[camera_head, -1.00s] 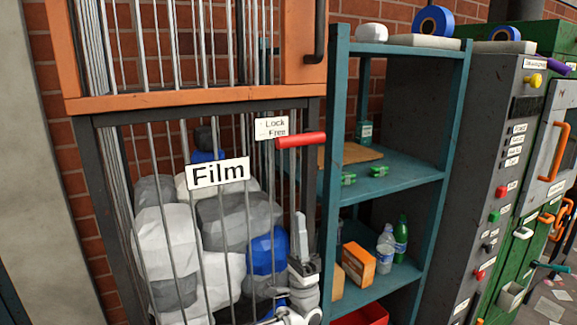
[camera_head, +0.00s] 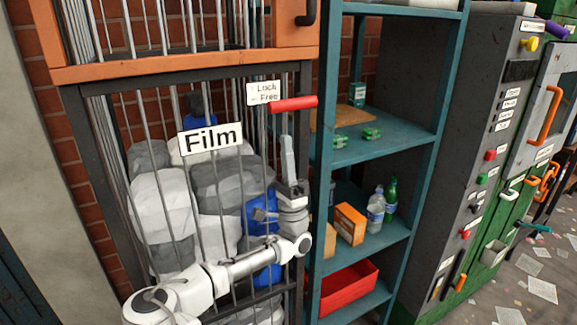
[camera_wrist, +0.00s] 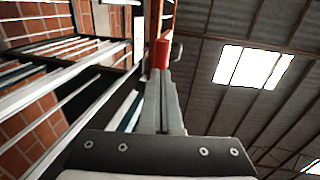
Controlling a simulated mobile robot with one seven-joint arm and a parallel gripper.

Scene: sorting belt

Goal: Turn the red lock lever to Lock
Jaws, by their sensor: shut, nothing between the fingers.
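The red lock lever (camera_head: 293,104) lies roughly level at the upper right of the barred Film cage, its free end pointing right. A white plate (camera_head: 264,93) reading Lock above Free is fixed to the cage just above and left of it. My gripper (camera_head: 287,140) points up below the lever, with its fingers shut and empty. A gap shows between the fingertips and the lever in the head view. In the wrist view the lever's red end (camera_wrist: 161,54) appears just beyond the shut fingertips (camera_wrist: 158,76); whether they touch cannot be told there.
The cage holds grey, white and blue bundles behind bars, with a Film sign (camera_head: 210,138) in front. A teal shelf (camera_head: 400,131) with boxes and bottles stands close to the right of my gripper. An orange-framed cage (camera_head: 180,65) is above.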

